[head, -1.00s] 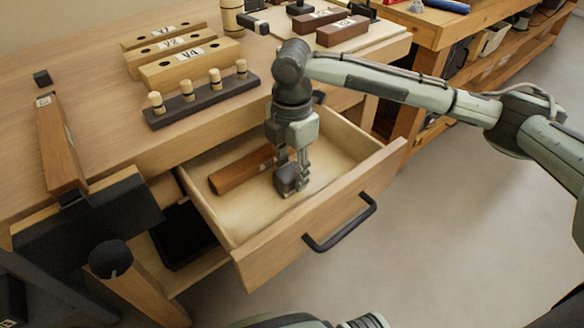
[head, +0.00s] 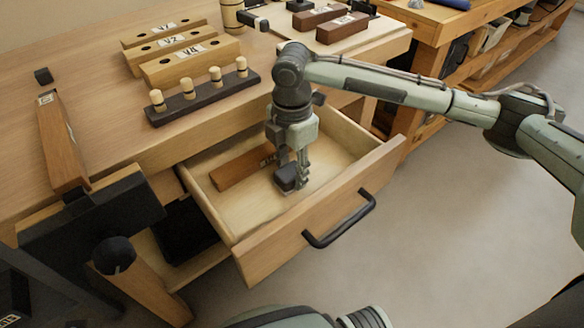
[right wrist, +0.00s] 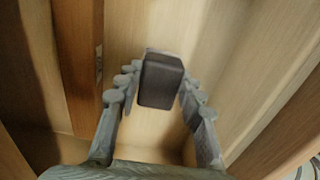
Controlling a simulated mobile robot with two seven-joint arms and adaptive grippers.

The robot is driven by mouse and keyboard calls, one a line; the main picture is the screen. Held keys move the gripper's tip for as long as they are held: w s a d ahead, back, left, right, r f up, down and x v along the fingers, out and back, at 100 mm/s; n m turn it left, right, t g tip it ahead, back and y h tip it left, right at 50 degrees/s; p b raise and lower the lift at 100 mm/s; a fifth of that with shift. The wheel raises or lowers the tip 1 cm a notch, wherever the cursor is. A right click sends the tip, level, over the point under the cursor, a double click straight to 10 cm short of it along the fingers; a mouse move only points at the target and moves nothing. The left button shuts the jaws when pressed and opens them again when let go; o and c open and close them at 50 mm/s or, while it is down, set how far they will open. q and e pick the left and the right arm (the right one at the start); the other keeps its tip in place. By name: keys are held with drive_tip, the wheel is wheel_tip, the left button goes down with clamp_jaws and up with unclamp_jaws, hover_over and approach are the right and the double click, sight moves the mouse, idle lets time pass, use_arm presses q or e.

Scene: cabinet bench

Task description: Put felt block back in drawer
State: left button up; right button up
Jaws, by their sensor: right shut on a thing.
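The felt block (head: 286,176) is a small dark grey block inside the open drawer (head: 321,222). My right gripper (head: 293,172) reaches down into the drawer and is shut on the block. In the right wrist view the felt block (right wrist: 161,81) sits between the two fingers of my right gripper (right wrist: 155,90), above the pale drawer floor. I cannot tell whether the block touches the floor. My left gripper is not in view.
A reddish-brown wooden bar (head: 243,167) lies in the drawer, left of my gripper. The drawer's black handle (head: 340,218) faces the front. On the bench top stand a dark rack with pegs (head: 203,95) and labelled wooden blocks (head: 190,62). Floor at the right is clear.

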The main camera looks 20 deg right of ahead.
drive_tip(key=shift+f, duration=0.3)
drive_tip(key=o, duration=1.3)
drive_tip(key=shift+o, duration=0.2)
drive_tip(key=shift+r, duration=3.55)
drive_tip(key=shift+f, duration=0.1)
drive_tip(key=shift+f, duration=3.45)
drive_tip(key=shift+r, duration=0.1)
